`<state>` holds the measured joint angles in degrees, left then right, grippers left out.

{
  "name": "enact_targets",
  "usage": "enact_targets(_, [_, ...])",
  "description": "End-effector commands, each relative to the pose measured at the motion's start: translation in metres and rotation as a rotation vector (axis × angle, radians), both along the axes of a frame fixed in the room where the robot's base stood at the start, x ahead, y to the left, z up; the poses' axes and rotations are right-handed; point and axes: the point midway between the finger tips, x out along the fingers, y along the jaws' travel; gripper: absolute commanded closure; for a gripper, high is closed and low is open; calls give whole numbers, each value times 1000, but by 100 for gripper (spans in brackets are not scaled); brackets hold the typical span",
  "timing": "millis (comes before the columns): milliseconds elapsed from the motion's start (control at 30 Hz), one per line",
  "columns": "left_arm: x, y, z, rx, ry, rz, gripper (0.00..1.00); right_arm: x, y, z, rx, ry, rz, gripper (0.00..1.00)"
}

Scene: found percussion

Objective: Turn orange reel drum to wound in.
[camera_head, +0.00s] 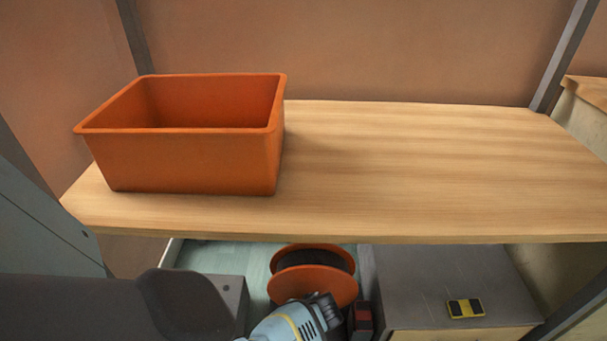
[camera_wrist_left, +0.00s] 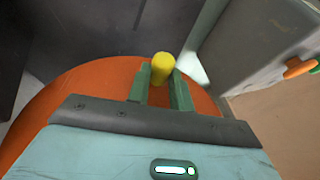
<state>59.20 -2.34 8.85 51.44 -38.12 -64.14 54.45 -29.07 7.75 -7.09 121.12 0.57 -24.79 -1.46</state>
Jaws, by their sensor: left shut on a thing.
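The orange reel drum (camera_head: 312,286) sits below the wooden shelf in the head view, with two orange flanges and a dark winding between them. In the left wrist view its orange flange (camera_wrist_left: 50,100) lies beneath my gripper, and a yellow handle (camera_wrist_left: 163,64) stands up from it. My left gripper (camera_wrist_left: 160,90) is shut on the yellow handle, with one green finger on each side. In the head view my left arm partly covers the drum's near side, and the handle and fingertips cannot be made out. My right gripper is not in view.
An orange bin (camera_head: 190,160) stands on the left of the wooden shelf (camera_head: 430,170), which overhangs the space behind the drum. A grey-topped cabinet (camera_head: 430,285) right of the drum bears a small yellow and black object (camera_head: 465,308). The shelf's right side is clear.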

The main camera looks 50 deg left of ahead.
Motion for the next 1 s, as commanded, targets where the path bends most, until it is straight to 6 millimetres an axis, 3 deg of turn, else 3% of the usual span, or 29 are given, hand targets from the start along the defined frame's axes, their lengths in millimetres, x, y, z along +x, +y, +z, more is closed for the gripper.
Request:
enact_targets(367, [-7,4,6,107,130,0,100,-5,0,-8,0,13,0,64])
enact_targets(867, [-8,5,7,122,148,0,100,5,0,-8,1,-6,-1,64])
enact_targets(900, [-8,5,7,122,149,0,77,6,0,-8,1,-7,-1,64])
enact_targets(1000, [-8,5,7,122,147,0,64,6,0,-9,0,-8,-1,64])
